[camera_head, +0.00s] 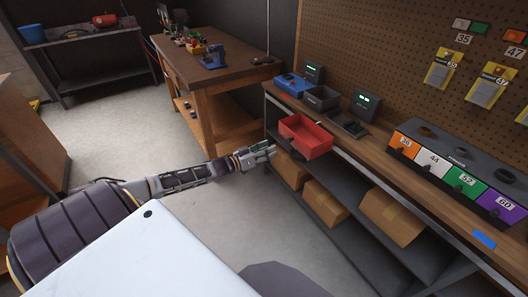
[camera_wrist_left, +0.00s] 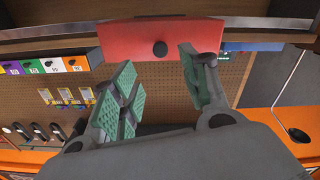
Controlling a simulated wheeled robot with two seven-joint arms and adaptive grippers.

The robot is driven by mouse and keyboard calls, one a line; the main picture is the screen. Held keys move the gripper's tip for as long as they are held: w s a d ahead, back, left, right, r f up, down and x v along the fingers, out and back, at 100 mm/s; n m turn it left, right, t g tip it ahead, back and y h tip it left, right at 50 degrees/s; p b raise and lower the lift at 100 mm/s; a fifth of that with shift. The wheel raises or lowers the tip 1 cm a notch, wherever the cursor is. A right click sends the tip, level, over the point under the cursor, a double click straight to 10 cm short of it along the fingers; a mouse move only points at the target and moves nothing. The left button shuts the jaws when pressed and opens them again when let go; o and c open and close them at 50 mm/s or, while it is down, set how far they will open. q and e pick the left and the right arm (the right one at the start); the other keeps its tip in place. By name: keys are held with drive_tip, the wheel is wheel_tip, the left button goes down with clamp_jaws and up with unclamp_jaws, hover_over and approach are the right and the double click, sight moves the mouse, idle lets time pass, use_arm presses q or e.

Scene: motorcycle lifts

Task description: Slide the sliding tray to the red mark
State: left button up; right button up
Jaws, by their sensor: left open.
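The red tray (camera_head: 306,138) sits at the front edge of the long workbench, left of the numbered drawers. In the left wrist view the red tray (camera_wrist_left: 118,38) shows its front face with a round black knob (camera_wrist_left: 160,48). My left gripper (camera_head: 269,151) is just left of the tray's front, apart from it. In the left wrist view its two green-padded fingers (camera_wrist_left: 165,85) are spread and empty, with the knob beyond the gap between them. My right gripper is out of view.
Orange, white, green and purple drawers (camera_head: 455,172) stand on the bench to the right. Blue (camera_head: 293,84) and dark grey (camera_head: 321,98) bins stand behind the tray. Cardboard boxes (camera_head: 391,218) sit on the shelf below. The floor left of the bench is clear.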

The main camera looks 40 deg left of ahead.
use_arm(q)
drive_tip(key=shift+s+a, duration=0.25)
drive_tip(key=shift+s, duration=0.45)
